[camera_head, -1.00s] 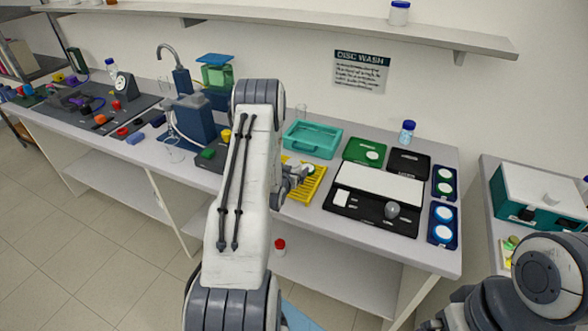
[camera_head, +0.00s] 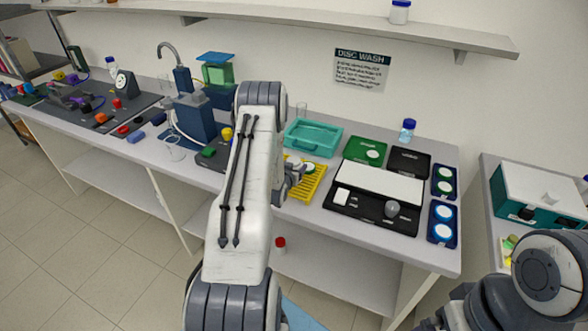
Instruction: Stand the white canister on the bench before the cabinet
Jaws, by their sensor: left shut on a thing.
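My left gripper (camera_head: 293,180) is low over the front of the bench, beside the yellow rack (camera_head: 314,184), partly hidden behind my own arm. It is shut on a small white thing (camera_head: 294,160), of which only a pale rounded top shows. I cannot tell for sure that this is the white canister. A white and green round piece (camera_head: 309,168) shows just right of it, at the rack. The white and teal cabinet (camera_head: 540,200) stands on the separate right-hand bench (camera_head: 488,200). My right arm shows at the lower right; its gripper is out of the picture.
A teal tray (camera_head: 313,139), a green pad (camera_head: 365,151), a black tray with a white panel (camera_head: 378,183) and blue disc holders (camera_head: 442,222) crowd the middle bench. A blue-capped jar (camera_head: 407,131) stands at its back. A gap separates the two benches.

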